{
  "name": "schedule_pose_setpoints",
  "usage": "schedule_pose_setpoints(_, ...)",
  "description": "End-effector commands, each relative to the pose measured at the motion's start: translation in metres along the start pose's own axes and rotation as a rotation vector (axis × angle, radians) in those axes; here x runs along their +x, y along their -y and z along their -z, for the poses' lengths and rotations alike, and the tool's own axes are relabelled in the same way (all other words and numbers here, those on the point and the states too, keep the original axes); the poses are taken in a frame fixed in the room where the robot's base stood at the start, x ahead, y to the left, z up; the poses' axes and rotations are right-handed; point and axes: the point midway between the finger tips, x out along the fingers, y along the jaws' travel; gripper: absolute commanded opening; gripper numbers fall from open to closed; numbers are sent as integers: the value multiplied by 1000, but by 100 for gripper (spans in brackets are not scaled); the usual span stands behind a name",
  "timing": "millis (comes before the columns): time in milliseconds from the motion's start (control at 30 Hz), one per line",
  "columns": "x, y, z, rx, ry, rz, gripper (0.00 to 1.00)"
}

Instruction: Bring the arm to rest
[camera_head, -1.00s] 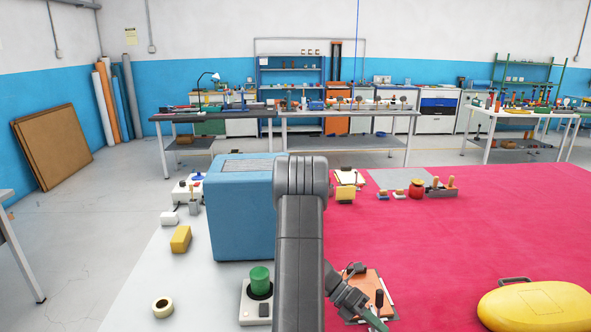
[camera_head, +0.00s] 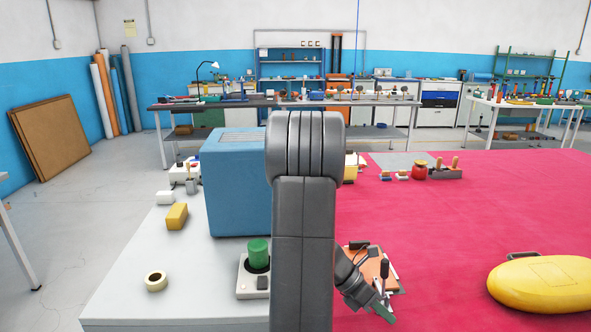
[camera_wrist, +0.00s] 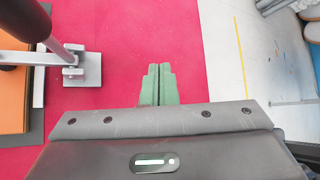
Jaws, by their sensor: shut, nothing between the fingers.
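My gripper (camera_wrist: 157,85) is shut and empty, its two green fingertips pressed together in the wrist view. In the head view my gripper (camera_head: 386,311) pokes out low to the right of my upright grey arm link. It points down toward the red mat (camera_head: 470,225), close to an orange pad (camera_head: 368,262); I cannot tell whether it touches anything. My arm link is raised and hides part of the bench behind it. In the wrist view the red mat (camera_wrist: 115,95) lies below the fingers.
A metal piece with a dark handle (camera_wrist: 82,68) stands left of the fingers. A blue box (camera_head: 238,185), a green knob (camera_head: 258,252), a tape roll (camera_head: 156,281) and a yellow block (camera_head: 177,216) sit left of my arm. A yellow inflatable (camera_head: 540,284) lies right. The middle of the mat is clear.

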Motion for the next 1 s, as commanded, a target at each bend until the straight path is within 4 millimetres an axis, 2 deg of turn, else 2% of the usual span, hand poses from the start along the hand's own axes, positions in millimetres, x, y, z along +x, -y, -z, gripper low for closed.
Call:
schedule_pose_setpoints(333, 10, -3, 10, 86, 0, -89, 0)
schedule_pose_setpoints(1000, 6, 0, 10, 110, -1, -116, 0)
